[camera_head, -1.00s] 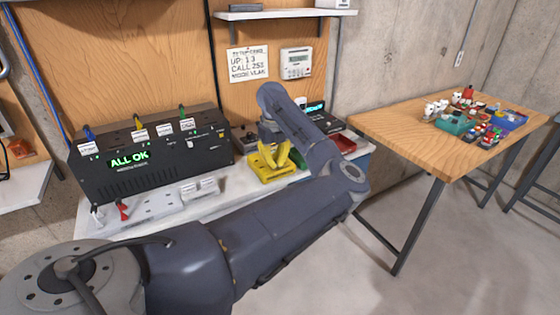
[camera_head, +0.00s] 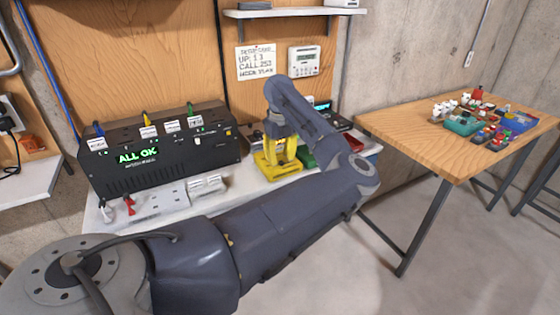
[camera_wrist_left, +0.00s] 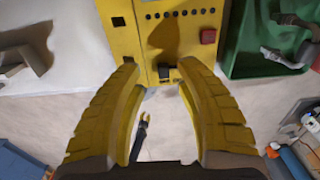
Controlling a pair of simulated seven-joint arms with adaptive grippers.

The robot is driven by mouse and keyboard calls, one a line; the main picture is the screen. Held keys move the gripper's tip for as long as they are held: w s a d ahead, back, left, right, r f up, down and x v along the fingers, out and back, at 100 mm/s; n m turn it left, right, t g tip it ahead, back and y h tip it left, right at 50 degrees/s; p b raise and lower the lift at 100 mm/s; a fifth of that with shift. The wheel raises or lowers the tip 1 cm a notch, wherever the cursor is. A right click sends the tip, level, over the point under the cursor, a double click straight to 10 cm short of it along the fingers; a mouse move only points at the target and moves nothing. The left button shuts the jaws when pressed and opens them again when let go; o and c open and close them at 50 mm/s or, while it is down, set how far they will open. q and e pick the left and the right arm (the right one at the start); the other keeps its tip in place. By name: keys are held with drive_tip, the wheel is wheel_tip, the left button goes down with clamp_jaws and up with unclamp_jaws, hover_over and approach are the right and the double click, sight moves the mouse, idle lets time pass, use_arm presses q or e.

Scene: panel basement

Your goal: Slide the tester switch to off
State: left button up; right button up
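The yellow tester (camera_wrist_left: 165,20) is at the top of the left wrist view. It has a black slider switch (camera_wrist_left: 164,71) at its near edge, a red button (camera_wrist_left: 208,36) at right and a row of dark holes. In the head view the tester (camera_head: 266,172) stands on the bench, partly hidden by my left gripper (camera_head: 284,148). My left gripper (camera_wrist_left: 158,64) is open and empty. Its two yellow fingers point at the tester's near edge, with the slider between the tip directions; contact cannot be told. My right gripper is not in view.
A black unit reading "ALL OK" (camera_head: 165,150) stands left of the tester. A green tray (camera_wrist_left: 245,60) with metal tools lies to its right. A wooden table (camera_head: 400,135) with small items stands at far right. A setup card (camera_head: 256,62) hangs on the wall.

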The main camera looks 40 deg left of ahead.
sight(280, 162)
use_arm(q)
wheel_tip(280, 162, up, 10)
drive_tip(key=shift+r, duration=0.2)
idle(0.3)
